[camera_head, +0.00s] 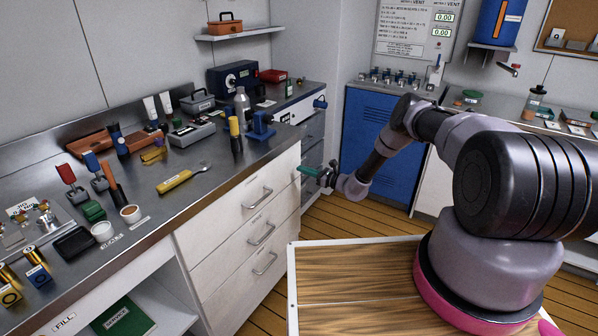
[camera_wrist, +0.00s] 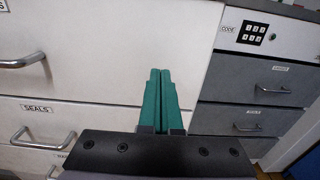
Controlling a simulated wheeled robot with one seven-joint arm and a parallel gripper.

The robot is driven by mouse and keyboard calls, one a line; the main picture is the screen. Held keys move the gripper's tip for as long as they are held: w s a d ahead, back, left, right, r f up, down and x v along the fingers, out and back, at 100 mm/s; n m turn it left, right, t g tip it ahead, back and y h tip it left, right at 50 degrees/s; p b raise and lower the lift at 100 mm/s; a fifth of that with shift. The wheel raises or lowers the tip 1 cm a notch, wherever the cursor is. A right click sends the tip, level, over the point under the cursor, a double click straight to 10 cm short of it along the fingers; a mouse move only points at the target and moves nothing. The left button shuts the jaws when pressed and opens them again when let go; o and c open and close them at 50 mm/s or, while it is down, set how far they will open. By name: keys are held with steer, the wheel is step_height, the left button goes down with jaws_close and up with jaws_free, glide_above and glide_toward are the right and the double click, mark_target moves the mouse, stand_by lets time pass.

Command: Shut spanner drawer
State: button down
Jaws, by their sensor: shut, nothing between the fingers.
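My gripper (camera_head: 314,171) has green fingers that lie together, shut and empty; it also shows in the wrist view (camera_wrist: 160,75). It is beside the right end of the white drawer unit, with its fingertips in front of the top white drawer (camera_wrist: 105,55); contact cannot be told. That drawer has a bar handle (camera_wrist: 22,61) and a label cut off at the picture's edge, ending in S. In the head view, the top drawer (camera_head: 225,215) looks nearly flush with those below. No spanner label is readable.
A drawer labelled SEALS (camera_wrist: 85,122) lies below the top one. Grey drawers (camera_wrist: 255,88) and a code keypad (camera_wrist: 254,33) are to the right. The steel worktop (camera_head: 225,165) carries many tools. A blue cabinet (camera_head: 368,140) stands behind my arm. Wooden floor (camera_head: 330,215) is clear.

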steer(key=v, duration=1)
steer(key=s+a+r+n+g+h, duration=0.1)
steer(key=s+r+n+g, duration=0.3)
steer(key=r, duration=0.8)
steer(key=s+r+n+g+h, duration=0.1)
steer(key=s+r+n+g, duration=0.3)
steer(key=r, duration=0.8)
steer(key=s+a+r+n+g+h, duration=0.15)
steer(key=r+n, duration=0.45)
steer(key=r, duration=0.6)
steer(key=s+d+r+n+t+h, duration=0.1)
steer(key=s+d+r+n+h, duration=0.1)
steer(key=s+r, duration=0.5)
steer(key=s+d+r+n+h, duration=0.2)
steer(key=s+r+h, duration=0.1)
steer(key=s+r, duration=0.4)
steer(key=s+d+r+n+t+h, duration=0.1)
steer(key=s+d+r+t+h, duration=0.1)
steer(key=s, duration=0.6)
steer(key=s+d+r+n+t+h, duration=0.2)
steer(key=s+d, duration=0.4)
steer(key=s, duration=0.3)
step_height(320, 180, up, 3)
steer(key=shift+f+t, duration=0.1)
steer(key=shift+t, duration=0.45)
steer(key=shift+s, duration=0.1)
